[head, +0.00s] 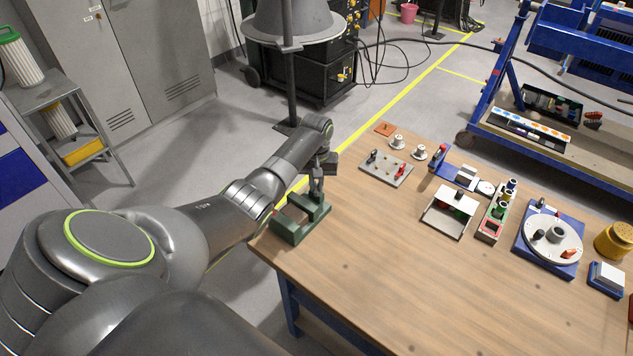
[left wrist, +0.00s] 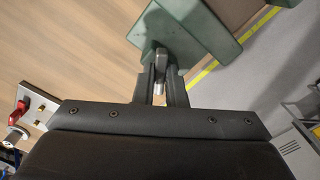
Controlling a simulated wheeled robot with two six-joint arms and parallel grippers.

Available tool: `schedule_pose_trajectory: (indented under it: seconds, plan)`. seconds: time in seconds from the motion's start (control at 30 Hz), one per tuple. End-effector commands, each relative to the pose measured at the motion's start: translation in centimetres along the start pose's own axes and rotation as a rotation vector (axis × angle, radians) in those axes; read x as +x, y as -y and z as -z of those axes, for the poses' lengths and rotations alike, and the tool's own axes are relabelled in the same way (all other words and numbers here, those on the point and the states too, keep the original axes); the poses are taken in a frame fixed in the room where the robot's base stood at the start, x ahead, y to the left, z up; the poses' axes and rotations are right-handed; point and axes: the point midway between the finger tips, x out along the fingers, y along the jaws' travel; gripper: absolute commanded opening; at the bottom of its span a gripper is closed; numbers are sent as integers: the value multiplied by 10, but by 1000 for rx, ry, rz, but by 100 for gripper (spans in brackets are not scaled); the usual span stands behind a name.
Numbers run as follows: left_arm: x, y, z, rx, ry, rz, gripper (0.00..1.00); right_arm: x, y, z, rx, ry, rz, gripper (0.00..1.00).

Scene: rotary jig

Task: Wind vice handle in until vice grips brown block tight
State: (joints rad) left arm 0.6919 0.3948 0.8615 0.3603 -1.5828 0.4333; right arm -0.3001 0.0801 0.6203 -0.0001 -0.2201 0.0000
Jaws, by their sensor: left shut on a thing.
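The green vice (head: 290,226) sits at the near left corner of the wooden table; its green body also shows at the top of the left wrist view (left wrist: 180,28). My left gripper (head: 318,190) reaches down at the vice. In the left wrist view its fingers (left wrist: 161,90) are shut on the grey metal vice handle (left wrist: 160,60). A brown surface, apparently the brown block (left wrist: 233,12), shows between green parts of the vice. I cannot tell whether both jaws touch it. In the head view the block is not clear. My right gripper is not in view.
A grey plate with small pegs (head: 387,168) stands right of the vice. The table's front middle is clear.

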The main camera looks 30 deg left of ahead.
Motion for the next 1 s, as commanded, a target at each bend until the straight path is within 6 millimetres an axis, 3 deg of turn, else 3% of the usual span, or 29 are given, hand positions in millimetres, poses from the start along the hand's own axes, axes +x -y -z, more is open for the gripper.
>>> schedule_pose_trajectory:
  seconds: [0.6,1.0]
  plan:
    - [-3,0,1,513,-3,1,0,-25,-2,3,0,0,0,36]
    - [-3,0,2,734,-5,1,0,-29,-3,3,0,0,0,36]
